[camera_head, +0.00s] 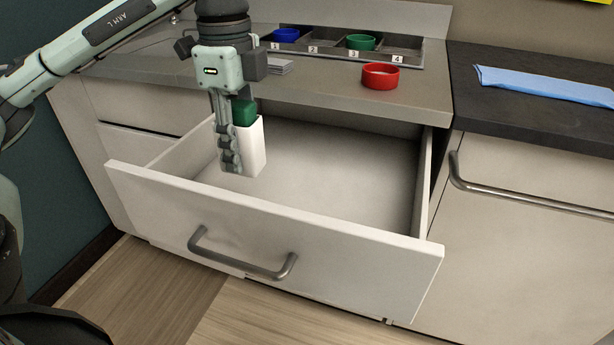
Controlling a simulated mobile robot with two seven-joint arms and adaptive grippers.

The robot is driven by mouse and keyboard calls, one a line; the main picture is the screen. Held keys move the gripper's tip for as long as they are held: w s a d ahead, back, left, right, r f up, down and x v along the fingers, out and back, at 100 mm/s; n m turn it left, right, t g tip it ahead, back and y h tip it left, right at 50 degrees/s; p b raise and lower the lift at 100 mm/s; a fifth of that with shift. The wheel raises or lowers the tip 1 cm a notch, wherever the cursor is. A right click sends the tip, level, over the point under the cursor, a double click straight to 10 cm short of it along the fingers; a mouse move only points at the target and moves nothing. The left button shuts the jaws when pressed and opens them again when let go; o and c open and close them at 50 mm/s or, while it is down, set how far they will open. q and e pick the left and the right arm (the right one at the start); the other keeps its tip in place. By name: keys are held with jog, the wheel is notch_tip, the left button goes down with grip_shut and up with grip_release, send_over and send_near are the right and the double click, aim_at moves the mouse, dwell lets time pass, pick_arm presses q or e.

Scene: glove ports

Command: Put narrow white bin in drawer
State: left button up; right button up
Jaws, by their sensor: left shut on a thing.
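The narrow white bin (253,148) is upright in my left gripper (231,160), which points down with its fingers shut on it. A green piece (244,112) shows at the top of the bin; I cannot tell if it lies inside it. The drawer (270,235) is pulled open and looks empty otherwise. The bin is over the left back part of the drawer's floor, and I cannot tell whether its bottom touches that floor. My right gripper is not in view.
The countertop (330,98) overhangs the drawer's back. On it are a red ring-shaped bowl (380,76) and a numbered tray (412,58) holding a blue bowl (286,35) and a green bowl (360,42). A blue cloth (545,85) lies on the dark counter at right. The drawer's middle and right are free.

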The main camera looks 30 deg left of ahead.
pick_arm(q)
jog(key=shift+w+d+r, duration=0.1)
jog(key=shift+w+d, duration=0.15)
jog(key=shift+d, duration=0.2)
jog(key=shift+w, duration=0.25)
send_over(275, 178)
notch_tip(275, 178, down, 7)
jog(key=shift+f, duration=0.1)
jog(key=shift+f+m, duration=0.3)
jog(key=shift+f, duration=1.6)
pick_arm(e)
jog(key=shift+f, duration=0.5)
pick_arm(q)
jog(key=shift+f, duration=0.1)
jog(key=o, duration=1.2)
jog(key=shift+c, duration=0.2)
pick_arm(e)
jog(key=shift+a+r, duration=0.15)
